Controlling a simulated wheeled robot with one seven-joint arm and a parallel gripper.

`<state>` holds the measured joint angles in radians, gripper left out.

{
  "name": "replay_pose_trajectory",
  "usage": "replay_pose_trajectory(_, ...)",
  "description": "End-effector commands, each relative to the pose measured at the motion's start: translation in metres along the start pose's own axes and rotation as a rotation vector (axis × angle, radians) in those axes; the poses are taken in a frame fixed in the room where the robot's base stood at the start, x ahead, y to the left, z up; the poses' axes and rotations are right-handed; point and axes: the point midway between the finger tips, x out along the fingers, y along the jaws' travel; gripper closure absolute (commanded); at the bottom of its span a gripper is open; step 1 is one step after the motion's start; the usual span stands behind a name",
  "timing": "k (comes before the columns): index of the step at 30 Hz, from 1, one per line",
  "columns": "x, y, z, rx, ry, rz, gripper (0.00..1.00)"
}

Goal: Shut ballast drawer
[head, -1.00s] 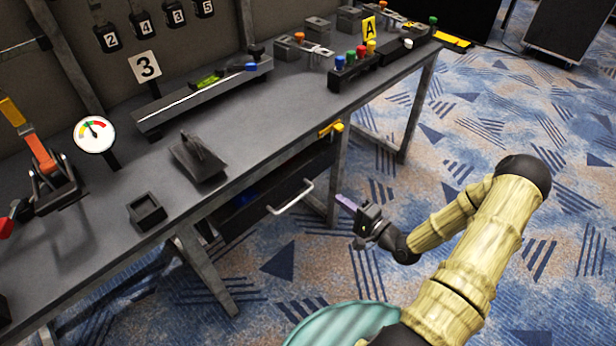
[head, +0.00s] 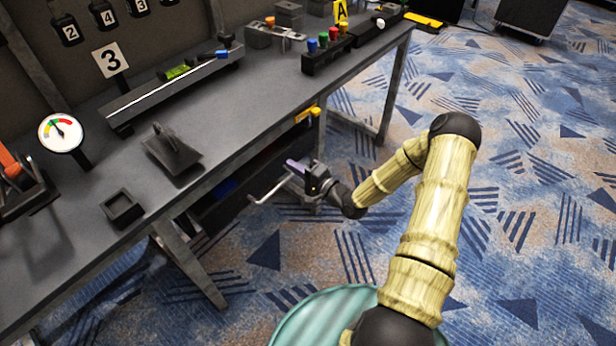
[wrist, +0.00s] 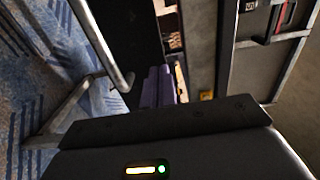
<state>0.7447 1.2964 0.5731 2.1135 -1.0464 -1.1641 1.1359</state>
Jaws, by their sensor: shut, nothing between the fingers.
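The drawer (head: 225,211) hangs under the workbench, with a dark front and a pale bar handle (head: 262,198). It stands partly open; something blue shows inside behind its front. My gripper (head: 293,166) is at the right end of the drawer front, close to the handle, with its purple fingers together and empty. In the wrist view the fingers (wrist: 158,86) point along the dark drawer front (wrist: 138,35), with the handle (wrist: 108,45) to their left. I cannot tell whether they touch the drawer.
The workbench (head: 230,125) carries a gauge (head: 60,133), a small square tray (head: 122,208) and a block of coloured knobs (head: 327,50). A yellow part (head: 308,114) sits under its edge. A metal leg (head: 190,265) stands left of the drawer. Carpet in front is open.

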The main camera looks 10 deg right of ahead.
Motion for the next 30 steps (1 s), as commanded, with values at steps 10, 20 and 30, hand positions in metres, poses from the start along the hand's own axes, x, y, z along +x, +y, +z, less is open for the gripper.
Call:
replay_pose_trajectory(10,0.03,0.0,0.0,-0.001,0.0,0.0,1.0)
replay_pose_trajectory(20,0.034,0.0,0.0,-0.002,-0.001,0.0,1.0)
replay_pose_trajectory(30,0.076,0.0,0.0,-0.002,0.0,-0.001,1.0)
